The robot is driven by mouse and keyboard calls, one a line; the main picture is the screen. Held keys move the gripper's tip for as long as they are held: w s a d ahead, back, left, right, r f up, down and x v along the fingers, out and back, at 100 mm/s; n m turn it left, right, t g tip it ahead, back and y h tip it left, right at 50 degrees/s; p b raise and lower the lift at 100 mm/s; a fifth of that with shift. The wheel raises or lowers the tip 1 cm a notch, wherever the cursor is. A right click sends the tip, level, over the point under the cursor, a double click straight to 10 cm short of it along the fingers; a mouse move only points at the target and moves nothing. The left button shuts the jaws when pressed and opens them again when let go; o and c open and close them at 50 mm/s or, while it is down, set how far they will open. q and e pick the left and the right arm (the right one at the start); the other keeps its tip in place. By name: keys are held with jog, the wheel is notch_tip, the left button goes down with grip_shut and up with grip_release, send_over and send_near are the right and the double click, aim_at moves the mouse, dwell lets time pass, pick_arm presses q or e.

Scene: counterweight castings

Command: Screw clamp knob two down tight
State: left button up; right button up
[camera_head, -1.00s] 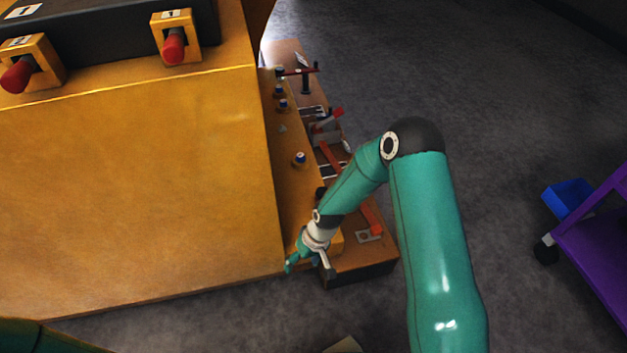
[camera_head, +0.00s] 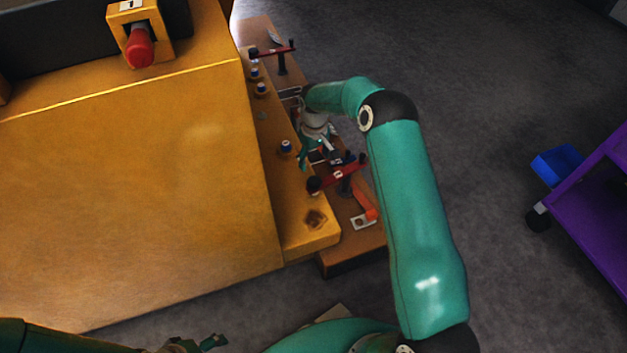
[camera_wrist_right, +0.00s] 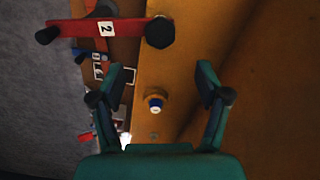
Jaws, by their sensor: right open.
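The red clamp bar labelled 2 (camera_wrist_right: 100,28) lies across the edge of the yellow ledge in the right wrist view. A black knob (camera_wrist_right: 160,32) sits at its end over the ledge; the same knob shows in the head view (camera_head: 314,185). The bar (camera_head: 338,177) rests on a dark post. My right gripper (camera_head: 315,156) is open and empty, above the ledge and farther back than this bar. Its fingers (camera_wrist_right: 163,75) stand apart in the wrist view, with the knob beyond the tips. My left gripper (camera_head: 205,343) shows only partly at the bottom edge.
A blue-and-white capped stud (camera_wrist_right: 155,103) stands on the yellow ledge (camera_head: 300,235); several more line it. Another red clamp bar (camera_head: 272,50) is farther back. A red handle (camera_head: 139,48) sits on the yellow casting. A purple cart (camera_head: 595,200) stands right on open floor.

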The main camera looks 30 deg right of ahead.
aim_at(314, 181)
notch_tip(314, 181, down, 11)
jog(key=shift+r+b, duration=0.2)
jog(key=shift+b, duration=0.9)
jog(key=c, duration=1.2)
